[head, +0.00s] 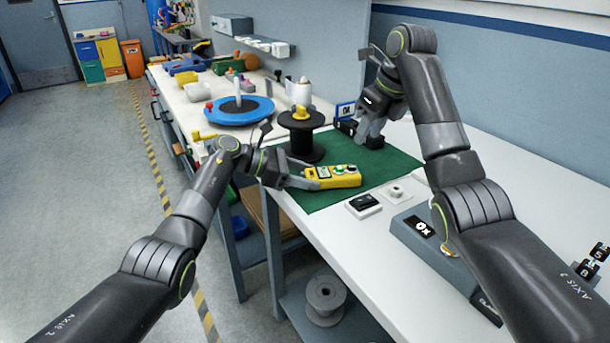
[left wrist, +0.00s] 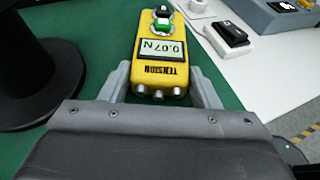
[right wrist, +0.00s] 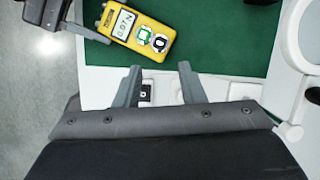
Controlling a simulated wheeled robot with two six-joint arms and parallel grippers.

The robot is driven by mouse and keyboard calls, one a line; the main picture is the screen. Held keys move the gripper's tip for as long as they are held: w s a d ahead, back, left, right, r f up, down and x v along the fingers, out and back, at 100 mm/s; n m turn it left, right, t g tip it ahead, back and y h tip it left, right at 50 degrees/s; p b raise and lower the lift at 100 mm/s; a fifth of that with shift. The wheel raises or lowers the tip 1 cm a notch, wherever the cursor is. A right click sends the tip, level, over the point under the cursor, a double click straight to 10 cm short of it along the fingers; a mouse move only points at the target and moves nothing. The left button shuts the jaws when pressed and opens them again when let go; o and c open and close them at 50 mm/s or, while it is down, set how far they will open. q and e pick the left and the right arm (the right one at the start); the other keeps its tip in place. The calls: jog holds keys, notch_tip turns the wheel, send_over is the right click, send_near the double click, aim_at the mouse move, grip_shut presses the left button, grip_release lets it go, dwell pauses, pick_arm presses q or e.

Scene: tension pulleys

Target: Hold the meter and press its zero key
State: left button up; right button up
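The yellow tension meter (head: 335,177) is over the green mat in the head view. In the left wrist view the meter (left wrist: 163,60) shows a display reading 0.07 N, with a green key and a black-and-white key beyond it. In the right wrist view the meter (right wrist: 135,30) is at the upper left, both keys uncovered. My right gripper (head: 370,138) is apart from the meter, fingers spread and empty; its fingers also show in the right wrist view (right wrist: 159,72).
A black spool (head: 302,135) stands behind the meter. A black rocker on a white base (head: 364,205), a white knob (head: 396,192) and a grey box (head: 425,240) sit on the near table. A blue round tray (head: 225,112) is farther back. Bare green mat (head: 395,163) lies right of the meter.

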pick_arm(q)
jog(key=c, duration=0.5)
jog(key=shift+o, duration=0.2)
pick_arm(e)
grip_shut()
dwell(1.0)
